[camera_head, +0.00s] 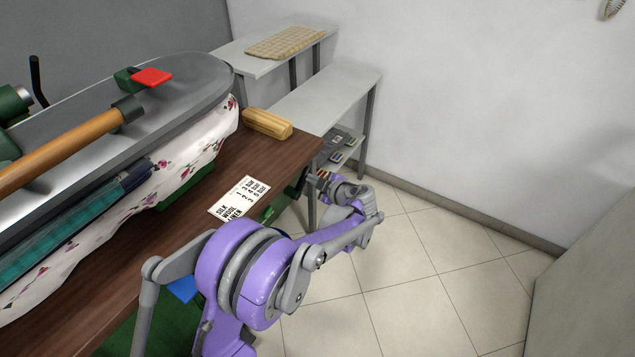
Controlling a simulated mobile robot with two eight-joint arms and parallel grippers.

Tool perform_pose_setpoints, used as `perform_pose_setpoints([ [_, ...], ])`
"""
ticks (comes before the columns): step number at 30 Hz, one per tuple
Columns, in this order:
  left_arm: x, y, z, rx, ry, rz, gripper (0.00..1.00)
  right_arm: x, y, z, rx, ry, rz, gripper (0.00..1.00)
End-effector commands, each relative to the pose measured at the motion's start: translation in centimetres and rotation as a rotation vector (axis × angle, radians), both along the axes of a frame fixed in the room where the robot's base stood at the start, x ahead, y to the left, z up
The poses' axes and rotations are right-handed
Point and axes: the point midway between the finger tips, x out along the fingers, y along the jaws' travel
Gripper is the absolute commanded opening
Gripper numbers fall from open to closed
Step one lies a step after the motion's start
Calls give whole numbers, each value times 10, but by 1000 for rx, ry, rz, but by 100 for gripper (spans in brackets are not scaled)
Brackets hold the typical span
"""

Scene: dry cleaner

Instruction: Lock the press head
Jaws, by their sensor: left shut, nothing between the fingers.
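The press head (190,80) is a long grey plate with a rounded end, at the upper left. It lies low over a white floral padded cloth (205,142); whether they touch is hard to tell. A red tab (152,77) on a dark green block sits on top of the head near its rounded end. A wooden bar handle (70,150) runs along the head's near side. My left gripper (319,177) is small in view beyond the table's right corner, shut and empty, well apart from the press. My right gripper is not in view.
A wooden table (185,222) carries the press, a printed card (238,198) and a wooden block (267,123). Grey shelves (325,92) stand behind, with a woven mat (285,42) on top. Tiled floor at the right is clear up to a grey panel (590,285).

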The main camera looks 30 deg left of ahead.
Motion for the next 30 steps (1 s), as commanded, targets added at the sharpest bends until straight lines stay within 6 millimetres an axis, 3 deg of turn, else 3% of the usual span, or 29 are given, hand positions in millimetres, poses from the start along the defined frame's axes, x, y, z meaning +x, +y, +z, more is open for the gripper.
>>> perform_pose_setpoints([
  [8, 25, 49, -28, -1, 0, 2, 0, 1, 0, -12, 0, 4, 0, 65],
  [15, 46, 51, -51, -1, 1, 0, 0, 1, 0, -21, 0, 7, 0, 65],
  [30, 50, 52, -55, -1, 1, 0, 0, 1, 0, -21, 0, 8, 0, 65],
])
